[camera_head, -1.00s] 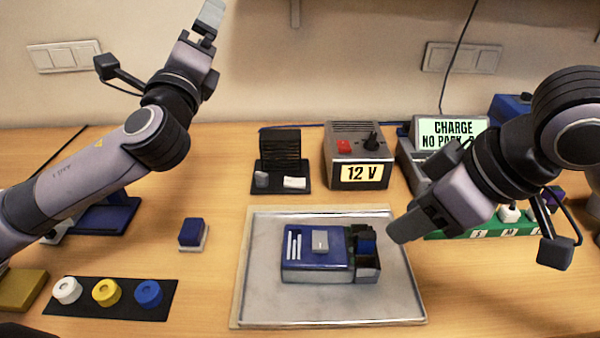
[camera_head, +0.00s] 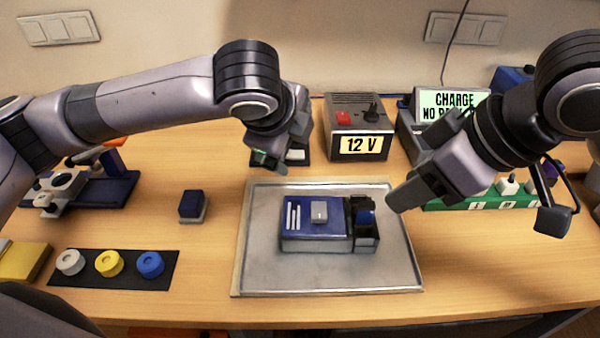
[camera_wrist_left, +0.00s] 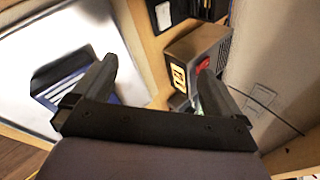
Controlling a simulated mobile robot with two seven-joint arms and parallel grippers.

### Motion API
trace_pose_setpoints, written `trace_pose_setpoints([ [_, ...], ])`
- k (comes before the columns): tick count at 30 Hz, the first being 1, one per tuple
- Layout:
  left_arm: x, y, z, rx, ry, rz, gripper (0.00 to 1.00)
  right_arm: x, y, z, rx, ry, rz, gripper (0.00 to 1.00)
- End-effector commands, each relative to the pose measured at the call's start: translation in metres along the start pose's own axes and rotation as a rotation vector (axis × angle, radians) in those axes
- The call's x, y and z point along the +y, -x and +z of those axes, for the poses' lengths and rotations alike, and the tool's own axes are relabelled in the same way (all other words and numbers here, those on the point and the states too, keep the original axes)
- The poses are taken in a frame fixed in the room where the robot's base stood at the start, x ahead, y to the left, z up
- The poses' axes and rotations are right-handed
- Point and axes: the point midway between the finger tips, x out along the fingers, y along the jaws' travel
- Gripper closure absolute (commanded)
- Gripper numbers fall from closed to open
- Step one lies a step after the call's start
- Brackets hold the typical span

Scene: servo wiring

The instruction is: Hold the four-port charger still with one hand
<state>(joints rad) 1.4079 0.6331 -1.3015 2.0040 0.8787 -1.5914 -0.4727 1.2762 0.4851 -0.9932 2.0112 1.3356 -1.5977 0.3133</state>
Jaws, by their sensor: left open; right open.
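The charger (camera_head: 452,108), a grey unit with a lit sign reading CHARGE and NO PA…, stands at the back right; my right arm covers its lower part, and I cannot count its ports. My right gripper (camera_head: 408,194) is open, pointing left and down in front of the charger, apart from it, near the tray's right edge. My left gripper (camera_head: 297,130) is left of the 12 V box, its fingers mostly hidden there. In the left wrist view it is open and empty (camera_wrist_left: 157,68).
The 12 V box (camera_head: 358,146) stands between my grippers; it also shows in the wrist view (camera_wrist_left: 190,62). A metal tray (camera_head: 330,280) holds a blue box (camera_head: 300,240). A green strip (camera_head: 470,203) with plugs lies at right.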

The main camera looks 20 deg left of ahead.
Motion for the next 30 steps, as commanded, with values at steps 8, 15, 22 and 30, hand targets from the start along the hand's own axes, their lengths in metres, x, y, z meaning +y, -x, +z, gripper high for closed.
trace_pose_setpoints([
  [8, 0.033, 0.010, -0.027, 0.009, 0.240, 0.373, 0.00, 0.000, 0.000, 0.000, 0.000, 0.000, 0.000, 0.57],
  [15, 0.051, 0.030, -0.043, -0.023, 0.369, 0.599, 0.00, 0.000, 0.000, 0.000, 0.000, 0.000, 0.000, 0.57],
  [22, 0.059, 0.034, -0.049, -0.039, 0.406, 0.672, 0.00, 0.000, 0.000, 0.000, 0.000, 0.000, 0.000, 0.57],
  [30, 0.082, 0.006, -0.051, -0.040, 0.408, 0.673, 0.00, 0.000, 0.000, 0.000, 0.000, 0.000, 0.000, 0.57],
])
